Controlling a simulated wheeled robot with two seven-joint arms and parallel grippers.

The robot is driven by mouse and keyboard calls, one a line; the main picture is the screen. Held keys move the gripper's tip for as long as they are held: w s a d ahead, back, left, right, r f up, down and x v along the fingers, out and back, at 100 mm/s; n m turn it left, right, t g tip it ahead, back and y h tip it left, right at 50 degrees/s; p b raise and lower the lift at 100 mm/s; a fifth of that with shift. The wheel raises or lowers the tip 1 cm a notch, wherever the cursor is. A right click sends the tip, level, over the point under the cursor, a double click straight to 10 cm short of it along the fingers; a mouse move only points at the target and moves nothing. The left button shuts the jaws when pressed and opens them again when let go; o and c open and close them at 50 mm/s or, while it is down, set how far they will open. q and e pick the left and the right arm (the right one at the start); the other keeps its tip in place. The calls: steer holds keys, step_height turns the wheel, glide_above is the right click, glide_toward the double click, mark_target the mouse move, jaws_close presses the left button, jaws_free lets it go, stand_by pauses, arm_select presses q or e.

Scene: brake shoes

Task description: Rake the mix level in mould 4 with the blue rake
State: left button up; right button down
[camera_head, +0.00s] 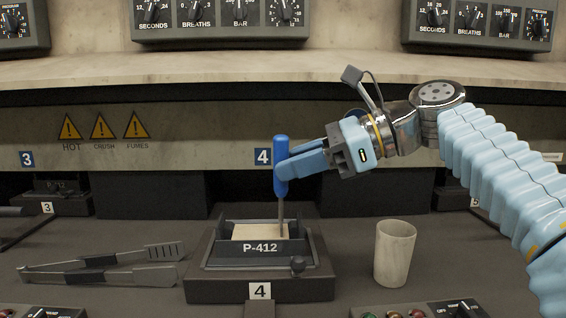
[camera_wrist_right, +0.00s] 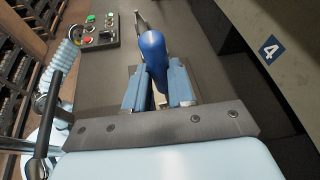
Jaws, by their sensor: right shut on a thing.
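Mould 4 (camera_head: 260,274) is a dark block with a "P-412" plate and a white "4" label, at the lower middle of the head view. Pale mix (camera_head: 259,231) shows inside its recess. My right gripper (camera_head: 285,168) is shut on the handle of the blue rake (camera_head: 281,155), which stands upright over the mould. The rake's thin shaft reaches down to the right part of the mix; its lower end is hard to make out. In the right wrist view, the blue handle (camera_wrist_right: 152,52) sits between the fingers (camera_wrist_right: 158,88). My left gripper is not in view.
Metal tongs (camera_head: 105,267) lie left of the mould, and a pale cup (camera_head: 394,252) stands to its right. A panel with coloured buttons (camera_head: 392,315) is at the front. Mould 3 (camera_head: 55,200) is at the far left. A shelf edge runs behind the arm.

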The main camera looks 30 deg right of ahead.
stand_by(0.3)
steer(key=shift+r, duration=2.85)
